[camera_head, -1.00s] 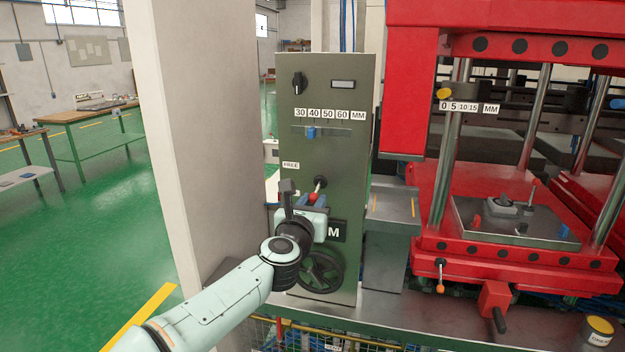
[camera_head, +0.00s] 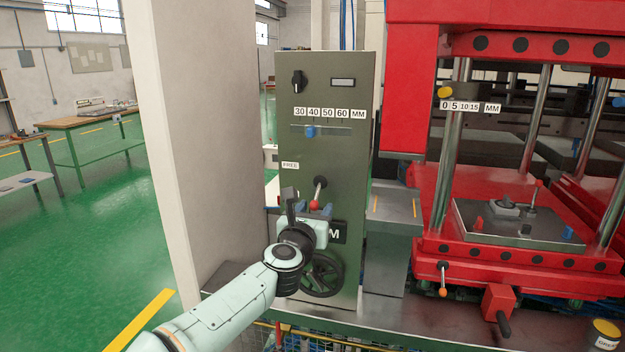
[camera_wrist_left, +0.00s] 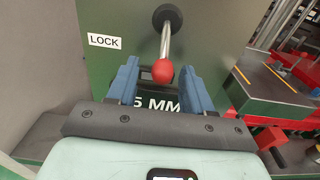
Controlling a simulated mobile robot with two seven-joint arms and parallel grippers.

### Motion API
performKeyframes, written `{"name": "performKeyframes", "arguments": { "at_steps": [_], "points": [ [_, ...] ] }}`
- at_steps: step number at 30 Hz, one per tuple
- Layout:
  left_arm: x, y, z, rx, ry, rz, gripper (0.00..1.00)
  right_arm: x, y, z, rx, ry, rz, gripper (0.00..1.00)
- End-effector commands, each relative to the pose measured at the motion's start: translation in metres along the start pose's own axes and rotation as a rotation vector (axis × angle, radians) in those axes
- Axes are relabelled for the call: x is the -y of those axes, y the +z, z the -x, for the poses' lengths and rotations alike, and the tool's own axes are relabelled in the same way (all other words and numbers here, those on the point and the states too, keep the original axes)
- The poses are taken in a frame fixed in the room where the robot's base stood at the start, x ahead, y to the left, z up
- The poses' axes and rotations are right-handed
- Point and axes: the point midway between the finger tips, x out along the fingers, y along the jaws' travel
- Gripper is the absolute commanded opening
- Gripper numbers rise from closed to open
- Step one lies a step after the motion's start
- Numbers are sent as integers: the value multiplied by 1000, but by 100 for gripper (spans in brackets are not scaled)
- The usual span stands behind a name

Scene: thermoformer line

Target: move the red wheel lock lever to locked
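The red-balled wheel lock lever (camera_head: 315,204) hangs down from its black hub on the green control panel (camera_head: 345,120). In the left wrist view, the red ball (camera_wrist_left: 162,71) sits between the blue fingers with a gap on each side. The LOCK label (camera_wrist_left: 104,41) is to the left of the lever there. The FREE label (camera_head: 290,165) is higher on the panel, left of the hub. My left gripper (camera_head: 314,208) is open around the ball, not closed on it. My right gripper is not in view.
A black handwheel (camera_head: 322,274) is just below my left gripper. A grey box (camera_head: 392,215) and the red press (camera_head: 425,200) stand to the right. A pale pillar (camera_head: 195,140) is close on the left.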

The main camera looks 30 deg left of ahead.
Motion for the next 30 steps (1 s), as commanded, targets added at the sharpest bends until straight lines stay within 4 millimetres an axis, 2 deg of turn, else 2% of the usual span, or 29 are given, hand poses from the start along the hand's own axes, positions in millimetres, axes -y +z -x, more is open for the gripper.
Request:
{"name": "performKeyframes", "arguments": {
  "at_steps": [11, 30],
  "points": [
    [0, 3, 6, 5, 0, 2, 56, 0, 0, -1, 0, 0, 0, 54],
    [0, 3, 67, 5, -1, 2, 56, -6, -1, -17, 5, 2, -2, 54]
  ]
}}
